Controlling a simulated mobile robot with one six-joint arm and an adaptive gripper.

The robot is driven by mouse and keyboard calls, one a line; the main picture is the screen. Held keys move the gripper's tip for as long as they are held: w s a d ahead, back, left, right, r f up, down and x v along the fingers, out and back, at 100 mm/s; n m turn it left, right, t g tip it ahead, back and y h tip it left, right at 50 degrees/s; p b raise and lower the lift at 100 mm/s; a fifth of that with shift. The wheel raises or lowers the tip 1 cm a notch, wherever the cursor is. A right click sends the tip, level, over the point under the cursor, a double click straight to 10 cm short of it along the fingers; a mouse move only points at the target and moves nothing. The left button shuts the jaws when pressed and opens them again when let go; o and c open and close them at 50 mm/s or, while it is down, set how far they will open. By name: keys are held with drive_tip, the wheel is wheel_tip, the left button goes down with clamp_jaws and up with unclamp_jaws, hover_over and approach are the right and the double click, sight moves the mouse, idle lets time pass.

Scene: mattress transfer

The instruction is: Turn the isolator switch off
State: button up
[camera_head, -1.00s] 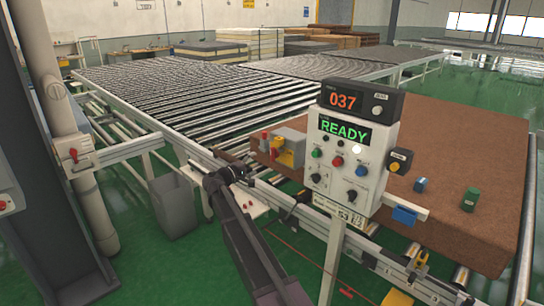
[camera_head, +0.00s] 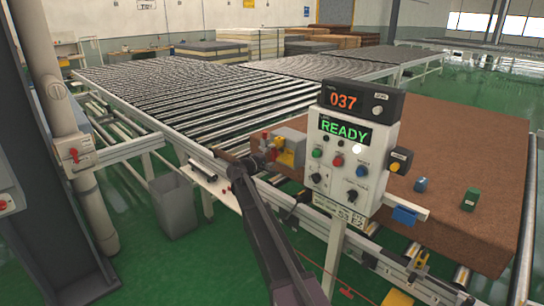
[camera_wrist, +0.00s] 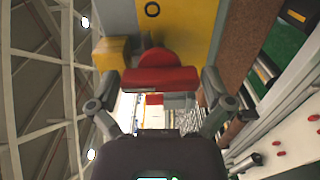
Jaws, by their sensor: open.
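The isolator switch is a grey box with a yellow plate (camera_head: 286,157) and a red handle (camera_head: 265,136), mounted at the conveyor's edge left of the control panel. In the wrist view the yellow plate (camera_wrist: 190,22) fills the top, and the red handle (camera_wrist: 160,80) sits between my fingers, tilted slightly. My gripper (camera_head: 262,160) is right at the switch in the head view. In the wrist view my gripper (camera_wrist: 159,88) is open, with one finger on each side of the handle and apparent gaps. Exact contact and depth cannot be told.
The control panel (camera_head: 325,190) reading READY stands just right of my arm. A brown mattress (camera_head: 450,165) lies behind it on rollers. A grey bin (camera_head: 175,205) stands on the floor at left. Another red switch (camera_head: 73,155) is on the left column.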

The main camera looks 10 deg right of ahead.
drive_tip(key=c, duration=0.8)
drive_tip(key=shift+n, duration=0.4)
drive_tip(key=n, duration=1.2)
drive_tip(key=shift+s, duration=0.1)
drive_tip(key=n, duration=0.5)
